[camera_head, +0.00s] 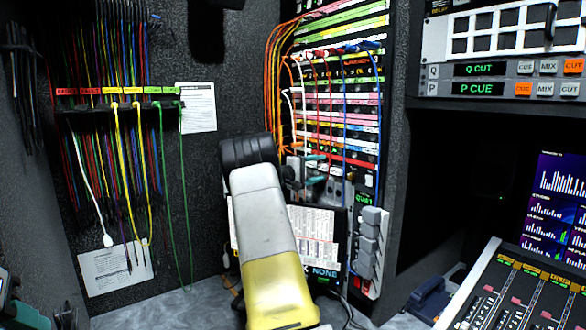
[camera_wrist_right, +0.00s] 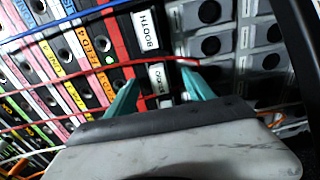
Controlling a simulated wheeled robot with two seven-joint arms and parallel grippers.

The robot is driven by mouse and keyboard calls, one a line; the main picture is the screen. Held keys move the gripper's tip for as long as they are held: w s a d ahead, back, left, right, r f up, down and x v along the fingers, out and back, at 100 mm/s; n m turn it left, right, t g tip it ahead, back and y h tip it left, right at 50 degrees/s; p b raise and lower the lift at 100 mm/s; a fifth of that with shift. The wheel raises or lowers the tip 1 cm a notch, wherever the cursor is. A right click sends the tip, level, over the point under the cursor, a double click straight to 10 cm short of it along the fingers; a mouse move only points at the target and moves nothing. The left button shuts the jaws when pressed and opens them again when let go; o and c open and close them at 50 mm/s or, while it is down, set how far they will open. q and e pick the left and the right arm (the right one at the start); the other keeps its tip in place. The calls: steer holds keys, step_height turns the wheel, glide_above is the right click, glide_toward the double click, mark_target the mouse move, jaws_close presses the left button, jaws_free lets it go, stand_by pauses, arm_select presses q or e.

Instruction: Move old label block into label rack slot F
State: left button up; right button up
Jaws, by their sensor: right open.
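My right gripper (camera_head: 315,171) is at the lower part of the patch panel in the head view. In the right wrist view its two teal fingers (camera_wrist_right: 158,78) are apart. Between and beyond them is a white-labelled block (camera_wrist_right: 160,76) with partly readable lettering; I cannot tell whether the fingers touch it. I cannot tell which block is the old label block, and no slot marked F is readable. Teal and grey parts at the lower left corner of the head view may be my left gripper; its jaws are unclear.
Red and blue cables cross the panel near my right fingers. Grey units with round holes (camera_wrist_right: 210,46) stand right of the fingers. Orange cables (camera_head: 272,80) hang at the panel's left. A printed sheet (camera_head: 318,235) is partly behind my arm. A mixing console (camera_head: 515,295) is at lower right.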

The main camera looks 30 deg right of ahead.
steer(key=shift+c, duration=0.4)
stand_by(0.3)
jaws_close()
stand_by(0.5)
steer(key=shift+a, duration=0.15)
stand_by(0.6)
steer(key=shift+s+a, duration=0.15)
steer(key=shift+a, duration=1.3)
steer(key=shift+s+a, duration=0.1)
steer(key=shift+a, duration=1.3)
steer(key=shift+s+a, duration=0.15)
steer(key=shift+a, duration=1.35)
